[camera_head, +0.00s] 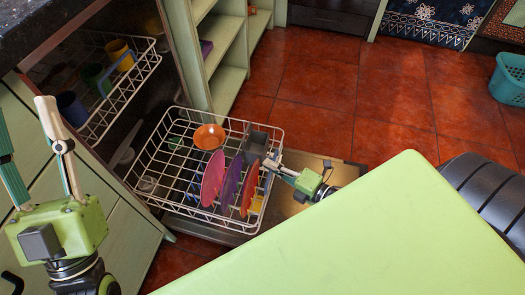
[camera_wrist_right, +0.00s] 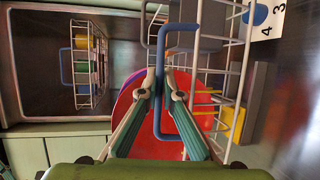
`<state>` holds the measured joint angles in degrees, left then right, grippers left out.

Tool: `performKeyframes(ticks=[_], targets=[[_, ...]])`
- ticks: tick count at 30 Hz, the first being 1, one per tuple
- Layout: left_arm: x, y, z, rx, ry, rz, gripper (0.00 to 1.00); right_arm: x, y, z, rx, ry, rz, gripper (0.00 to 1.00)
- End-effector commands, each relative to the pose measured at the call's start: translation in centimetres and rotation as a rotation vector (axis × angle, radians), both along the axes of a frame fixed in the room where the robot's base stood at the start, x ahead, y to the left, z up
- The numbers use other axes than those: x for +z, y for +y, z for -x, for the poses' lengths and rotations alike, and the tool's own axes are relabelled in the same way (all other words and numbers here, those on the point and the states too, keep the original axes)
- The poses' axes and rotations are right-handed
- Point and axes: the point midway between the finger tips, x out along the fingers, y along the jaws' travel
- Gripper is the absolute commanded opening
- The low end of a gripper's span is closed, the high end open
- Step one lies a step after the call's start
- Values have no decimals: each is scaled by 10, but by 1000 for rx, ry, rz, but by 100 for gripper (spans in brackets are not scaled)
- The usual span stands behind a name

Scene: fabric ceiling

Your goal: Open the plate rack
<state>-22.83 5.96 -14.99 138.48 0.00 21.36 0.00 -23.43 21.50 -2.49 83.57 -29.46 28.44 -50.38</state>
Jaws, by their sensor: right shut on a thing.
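The plate rack (camera_head: 180,203), a white wire basket, extends out of the dishwasher over its lowered door (camera_head: 300,207). It holds a pink plate (camera_head: 213,178), a purple plate (camera_head: 231,180), an orange-red plate (camera_head: 250,188) and an orange bowl (camera_head: 209,136). My right gripper (camera_head: 276,161) is at the rack's right-hand front side. In the right wrist view, its fingers (camera_wrist_right: 161,78) are shut on the rack's blue-grey handle (camera_wrist_right: 181,27). My left gripper (camera_head: 26,110) is open and empty, fingers up, at the left edge, apart from the rack.
An upper rack (camera_head: 130,97) with several mugs sits inside the dishwasher. Green shelves (camera_head: 222,55) stand behind. A light green surface (camera_head: 370,235) fills the lower right. A teal basket (camera_head: 510,78) is at far right. Red floor tiles (camera_head: 330,90) are clear.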

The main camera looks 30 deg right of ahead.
Motion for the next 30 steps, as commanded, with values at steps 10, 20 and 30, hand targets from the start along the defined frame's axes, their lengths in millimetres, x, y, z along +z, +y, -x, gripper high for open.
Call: performKeyframes(ticks=[10,20,30], targets=[[-4,-1,-4,2,27,-8,40,-1,-7,7,0,2,1,0],[-4,-1,-4,2,27,-8,40,-1,-6,7,0,2,1,23],[-4,-1,-4,1,25,-7,40,0,-7,7,0,1,0,23]])
